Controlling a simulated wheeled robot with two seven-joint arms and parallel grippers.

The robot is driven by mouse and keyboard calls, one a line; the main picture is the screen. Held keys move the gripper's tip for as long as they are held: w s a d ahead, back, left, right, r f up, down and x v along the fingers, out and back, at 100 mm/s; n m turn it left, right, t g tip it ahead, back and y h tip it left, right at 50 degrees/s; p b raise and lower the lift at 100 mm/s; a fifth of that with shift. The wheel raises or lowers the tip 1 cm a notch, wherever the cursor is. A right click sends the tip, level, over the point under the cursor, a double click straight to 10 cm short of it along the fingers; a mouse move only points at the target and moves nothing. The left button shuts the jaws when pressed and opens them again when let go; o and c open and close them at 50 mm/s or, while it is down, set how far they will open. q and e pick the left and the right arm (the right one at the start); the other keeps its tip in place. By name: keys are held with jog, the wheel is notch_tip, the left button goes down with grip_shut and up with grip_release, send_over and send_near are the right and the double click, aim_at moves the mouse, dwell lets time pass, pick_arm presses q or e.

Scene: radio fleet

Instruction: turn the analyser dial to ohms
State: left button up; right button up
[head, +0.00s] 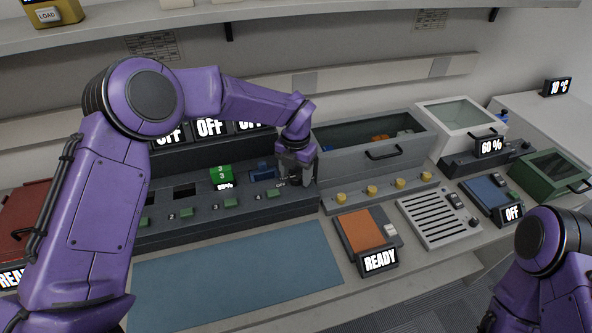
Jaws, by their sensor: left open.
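My left arm reaches over the bench from the left. Its open gripper (297,176) points down at the right end of a long dark rack (200,235). A small label reading OFF (281,184) shows just left of the fingers. I cannot pick out the analyser dial for certain; the gripper covers that part of the rack, and I cannot tell whether the fingers touch anything. My right arm (545,245) shows at the lower right, with its gripper out of the picture.
A green module (221,175) and a blue one (262,171) sit in the rack, left of the gripper. A grey bin (350,160) with yellow knobs below stands to the right. An orange unit reads READY (380,260). The blue mat (240,275) is clear.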

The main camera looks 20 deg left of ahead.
pick_arm(q)
jog(key=shift+w+f, duration=0.35)
jog(key=shift+f, duration=0.1)
jog(key=shift+s+r, duration=0.25)
jog(key=shift+s, duration=0.1)
jog(key=shift+s+r, duration=0.1)
jog(key=shift+s, duration=0.05)
jog(key=c, duration=1)
jog(key=shift+c, duration=0.2)
pick_arm(e)
jog(key=shift+r, duration=0.1)
